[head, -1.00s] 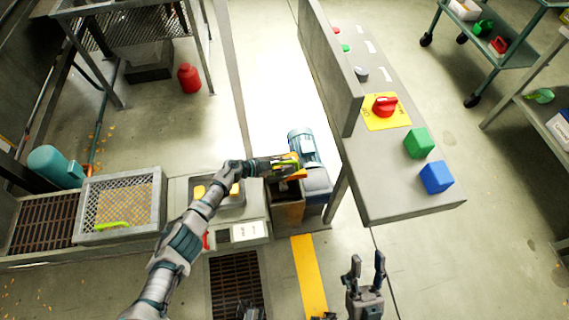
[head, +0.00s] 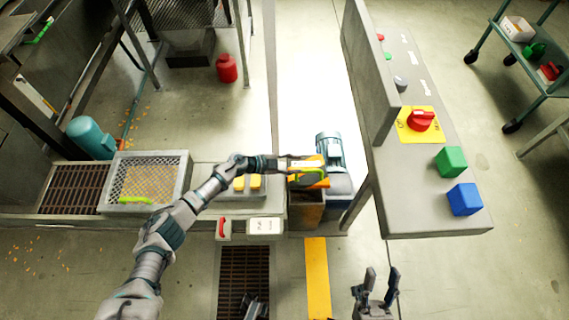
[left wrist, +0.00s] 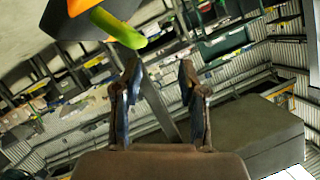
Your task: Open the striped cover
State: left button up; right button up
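The striped cover (head: 318,184) shows as orange and dark parts at the top of a brown box, with a green handle (head: 323,174). My left gripper (head: 300,165) is at the cover and hides part of it, so I cannot tell how far the cover is raised. In the left wrist view the fingers (left wrist: 160,78) are apart with nothing between them. There the green handle (left wrist: 120,28) lies above the left finger, outside the gap, beside the cover's orange edge (left wrist: 80,6). My right gripper (head: 377,282) is open and empty at the lower middle of the head view.
A blue-grey motor (head: 329,148) stands behind the box. To the right is a grey console (head: 415,190) with an upright panel, a red switch, a green cube and a blue cube. A mesh-covered box (head: 147,183) is at left. A yellow floor stripe (head: 317,275) runs below.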

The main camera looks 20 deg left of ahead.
pick_arm(q)
jog(key=v, duration=0.4)
jog(key=shift+s+r, duration=0.1)
jog(key=shift+r, duration=0.05)
dwell(0.4)
